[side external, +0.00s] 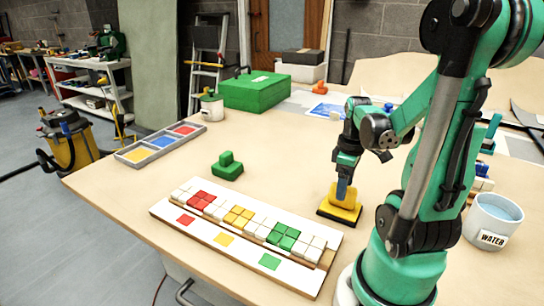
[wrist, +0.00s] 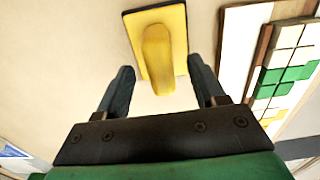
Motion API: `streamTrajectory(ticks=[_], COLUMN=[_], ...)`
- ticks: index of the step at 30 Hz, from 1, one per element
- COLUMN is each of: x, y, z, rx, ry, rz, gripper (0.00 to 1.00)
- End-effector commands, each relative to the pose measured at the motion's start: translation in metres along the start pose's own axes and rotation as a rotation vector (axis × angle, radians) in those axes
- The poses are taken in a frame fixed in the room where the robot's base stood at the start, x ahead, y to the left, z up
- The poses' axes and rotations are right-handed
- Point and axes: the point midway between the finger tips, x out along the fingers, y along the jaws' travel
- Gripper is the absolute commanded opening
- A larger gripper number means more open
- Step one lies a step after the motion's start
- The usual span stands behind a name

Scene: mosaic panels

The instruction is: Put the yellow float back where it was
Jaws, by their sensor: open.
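The yellow float (side external: 340,208), with a dark base edge, lies flat on the table to the right of the mosaic panel. In the wrist view its yellow handle (wrist: 157,55) points toward me. My gripper (side external: 344,187) points down right at the float's handle. In the wrist view my gripper (wrist: 161,68) is open, with one finger on each side of the handle's near end and gaps between. I cannot tell how far down the fingers reach. A green float (side external: 228,168) lies on the table behind the panel.
The mosaic panel (side external: 200,234) holds white, red, yellow and green tiles. A compartment tray (side external: 147,158) is at the left edge, and a green box (side external: 253,92) at the back. A water bucket (side external: 493,220) is at right. The middle of the table is clear.

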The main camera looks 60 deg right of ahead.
Motion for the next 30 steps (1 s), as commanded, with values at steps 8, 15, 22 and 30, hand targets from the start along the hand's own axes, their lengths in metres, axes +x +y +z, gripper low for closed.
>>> streamTrajectory(ticks=[8, 15, 22, 30], x=[-0.041, -0.073, -0.09, -0.084], y=[0.0, 0.0, -0.001, -0.049], z=[0.0, 0.0, -0.001, -0.063], rx=[0.0, 0.0, -0.001, -0.023], ry=[0.0, 0.0, 0.001, 0.154], rz=[0.0, 0.0, 0.002, 0.123], gripper=[0.63, 0.63, 0.63, 0.63])
